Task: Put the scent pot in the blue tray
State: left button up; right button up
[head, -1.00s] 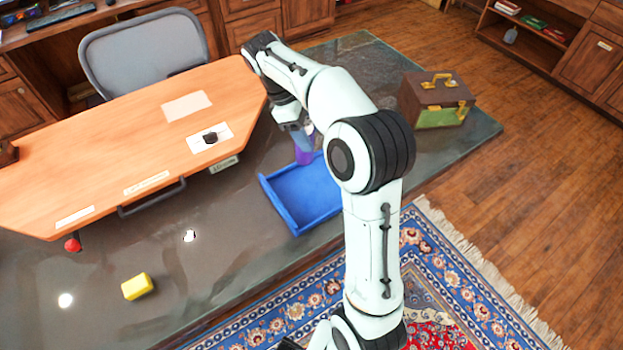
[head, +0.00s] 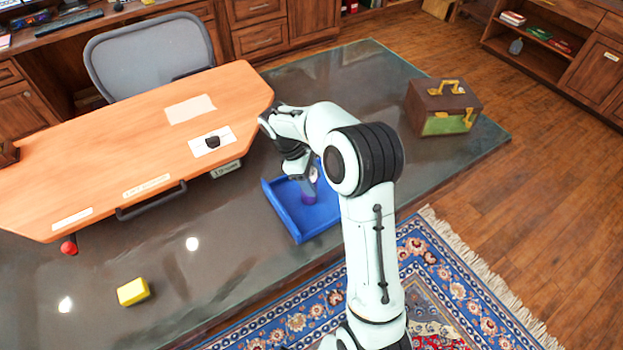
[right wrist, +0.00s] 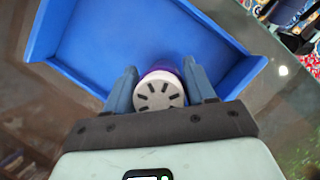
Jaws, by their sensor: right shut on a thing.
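The scent pot (right wrist: 158,90) is purple with a pale slotted lid. It is between the two fingers of my right gripper (right wrist: 161,92), which is shut on it. In the head view the right gripper (head: 308,186) points down over the blue tray (head: 280,206), and a bit of the purple pot (head: 309,199) shows below the fingers. The tray lies on the dark table, partly hidden behind my right arm. Whether the pot touches the tray floor, I cannot tell. My left gripper is not in view.
A wooden raised desktop (head: 110,150) stands left of the tray. A brown and green box (head: 442,107) with yellow fittings sits at the right end of the dark table (head: 225,250). A yellow block (head: 133,291) and a red ball (head: 69,248) are at left.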

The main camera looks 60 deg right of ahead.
jog(key=shift+f, duration=0.2)
jog(key=o, duration=1.2)
jog(key=p+v, duration=0.2)
jog(key=v, duration=1)
jog(key=shift+w+r, duration=0.1)
jog(key=shift+r, duration=0.1)
